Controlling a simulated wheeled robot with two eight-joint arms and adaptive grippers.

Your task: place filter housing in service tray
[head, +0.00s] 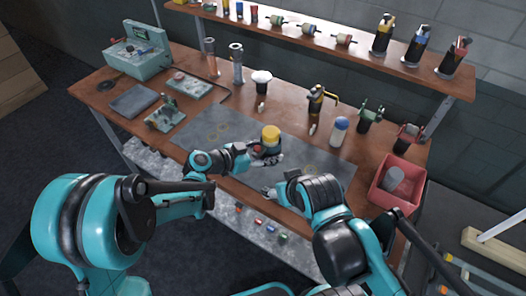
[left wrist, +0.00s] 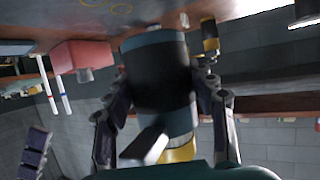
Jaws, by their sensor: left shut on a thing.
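The filter housing appears to be the dark cylinder with a yellow cap (head: 271,134), upright over the grey mat at the front middle of the bench. My left gripper (head: 266,154) is shut around its dark body. In the left wrist view the housing (left wrist: 160,80) fills the middle between the two fingers, with blue-grey bands and yellow at the lower end. Its contact with the mat is hidden. The red tray (head: 378,193), which seems to be the service tray, stands at the bench's right end with a grey rounded thing inside. My right gripper (head: 269,191) is near the front edge; its jaws are unclear.
The grey mat (head: 205,132) is mostly bare. A blue-and-white bottle (head: 339,131) and dark clamp-like tools (head: 370,119) stand between the housing and the red tray. A shelf (head: 300,38) with several parts runs along the back.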

